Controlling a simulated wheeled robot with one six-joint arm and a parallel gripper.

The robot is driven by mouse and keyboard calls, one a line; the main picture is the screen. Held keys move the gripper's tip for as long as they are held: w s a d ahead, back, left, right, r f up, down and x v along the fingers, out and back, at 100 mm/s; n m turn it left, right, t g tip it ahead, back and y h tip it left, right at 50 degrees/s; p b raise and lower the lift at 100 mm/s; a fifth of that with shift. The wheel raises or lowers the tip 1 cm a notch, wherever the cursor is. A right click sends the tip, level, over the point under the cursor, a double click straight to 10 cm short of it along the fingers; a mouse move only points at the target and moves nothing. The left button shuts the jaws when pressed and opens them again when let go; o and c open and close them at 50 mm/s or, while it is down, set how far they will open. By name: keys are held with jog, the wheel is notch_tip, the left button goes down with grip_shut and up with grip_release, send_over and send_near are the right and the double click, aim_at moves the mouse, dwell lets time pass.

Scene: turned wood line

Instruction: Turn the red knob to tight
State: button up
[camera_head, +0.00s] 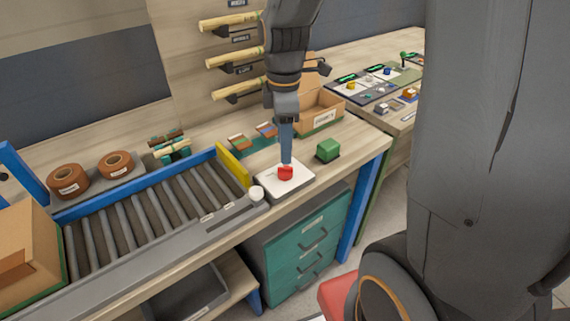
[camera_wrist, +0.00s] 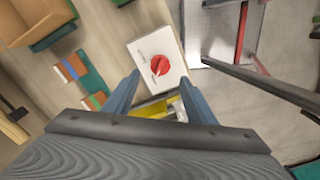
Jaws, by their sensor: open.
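The red knob (camera_head: 286,173) sits on a white plate (camera_head: 300,185) at the bench's front edge, right of the roller conveyor. My gripper (camera_head: 286,162) points down at the knob, with its blue fingers close above or around it. In the wrist view the red knob (camera_wrist: 160,65) is round with a paler bar across it, on the white plate (camera_wrist: 146,45). Small print on the plate is too small to read. My open gripper (camera_wrist: 160,77) has one finger at each side of the knob's line, tips near the plate. I cannot tell whether they touch the knob.
A green block (camera_head: 328,149) stands right of the plate. A cardboard box (camera_head: 318,112) is behind it. The conveyor (camera_head: 150,215) with a yellow end stop (camera_head: 234,166) lies left. A white round button (camera_head: 256,193) is close to the plate's left. Teal drawers (camera_head: 305,245) are below.

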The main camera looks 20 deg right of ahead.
aim_at(285, 167)
notch_tip(285, 167, down, 7)
jog(key=shift+f+p, duration=0.2)
jog(key=shift+p, duration=0.4)
jog(key=c, duration=1)
